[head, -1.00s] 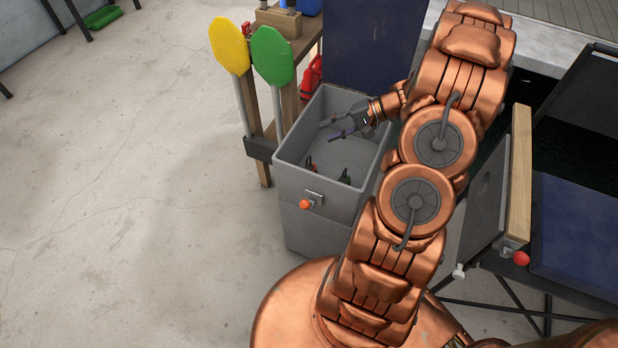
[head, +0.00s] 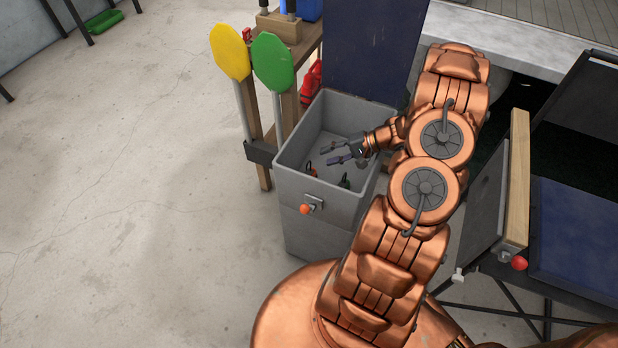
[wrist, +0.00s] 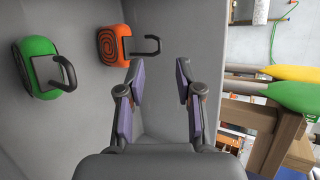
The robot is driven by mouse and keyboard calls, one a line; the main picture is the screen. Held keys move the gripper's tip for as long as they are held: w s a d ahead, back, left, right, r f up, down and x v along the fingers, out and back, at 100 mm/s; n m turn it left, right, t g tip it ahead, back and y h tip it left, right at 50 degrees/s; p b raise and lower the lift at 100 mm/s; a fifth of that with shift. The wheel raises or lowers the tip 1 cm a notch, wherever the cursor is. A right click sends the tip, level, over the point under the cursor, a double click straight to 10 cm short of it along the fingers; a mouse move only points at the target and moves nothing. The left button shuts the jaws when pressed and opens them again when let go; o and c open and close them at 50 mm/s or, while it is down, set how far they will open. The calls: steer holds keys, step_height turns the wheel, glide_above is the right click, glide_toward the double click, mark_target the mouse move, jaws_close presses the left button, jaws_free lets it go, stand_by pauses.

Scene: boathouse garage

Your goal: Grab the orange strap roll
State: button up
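The orange strap roll (wrist: 113,46) lies inside the grey bin (head: 327,194), with a dark spiral on its side and a dark hook. In the head view the orange roll (head: 310,169) is small, near the bin's left wall. A green strap roll (wrist: 39,67) with a similar hook lies in the same bin; it also shows in the head view (head: 345,182). My gripper (head: 333,154) is inside the bin opening, above and apart from both rolls. Its fingers (wrist: 159,95) are spread with nothing between them.
The bin's dark blue lid (head: 372,50) stands open behind it. A yellow paddle (head: 230,52) and a green paddle (head: 272,62) stand in a holder at the bin's left. A wooden-edged panel (head: 515,180) is at the right.

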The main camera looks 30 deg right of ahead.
steer(key=p, duration=0.1)
glide_above(313, 174)
steer(key=shift+f, duration=1.55)
steer(key=shift+d, duration=0.1)
jaws_close()
